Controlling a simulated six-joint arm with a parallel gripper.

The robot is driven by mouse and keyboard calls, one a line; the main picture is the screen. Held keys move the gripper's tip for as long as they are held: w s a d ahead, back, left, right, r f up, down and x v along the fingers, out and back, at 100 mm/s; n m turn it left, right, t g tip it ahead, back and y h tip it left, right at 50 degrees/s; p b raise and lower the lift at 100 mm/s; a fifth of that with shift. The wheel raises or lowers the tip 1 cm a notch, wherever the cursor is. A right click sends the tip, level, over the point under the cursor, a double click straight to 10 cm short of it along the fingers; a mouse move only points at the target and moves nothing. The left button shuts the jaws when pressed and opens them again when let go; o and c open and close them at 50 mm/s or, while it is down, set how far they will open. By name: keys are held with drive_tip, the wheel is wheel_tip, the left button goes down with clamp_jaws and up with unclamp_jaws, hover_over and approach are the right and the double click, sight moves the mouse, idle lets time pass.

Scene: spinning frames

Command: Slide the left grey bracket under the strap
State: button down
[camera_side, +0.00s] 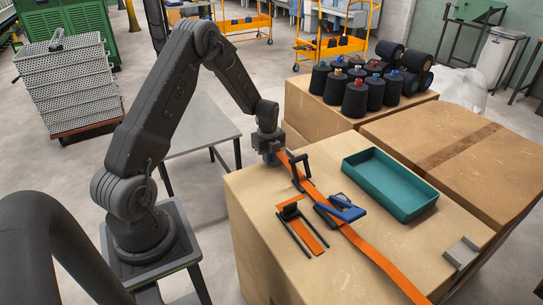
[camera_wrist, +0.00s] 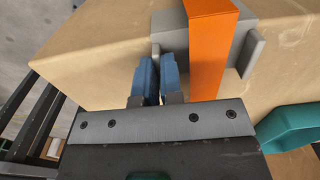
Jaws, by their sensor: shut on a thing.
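The left grey bracket (camera_wrist: 175,32) shows in the wrist view at the box edge, with an upright flange at each end. The orange strap (camera_wrist: 207,55) crosses over it between the two flanges, nearer the right one. My gripper (camera_wrist: 156,62) is shut on the left flange, its blue fingers one on each side of it. In the side view my gripper (camera_side: 270,158) is at the far left edge of the cardboard box (camera_side: 265,205), beside the end of the strap (camera_side: 318,196). The bracket is mostly hidden there.
A blue-handled buckle (camera_side: 340,209) and a black-handled tool (camera_side: 298,172) are along the strap. A black-and-orange tool (camera_side: 301,231) lies in front. A teal tray (camera_side: 390,184) stands behind, and another grey bracket (camera_side: 461,252) sits at the right edge. Black cones stand farther back.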

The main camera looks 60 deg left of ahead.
drive_tip(key=c, duration=1.2)
unclamp_jaws()
drive_tip(key=shift+r, duration=0.1)
wheel_tip(320, 180, up, 14)
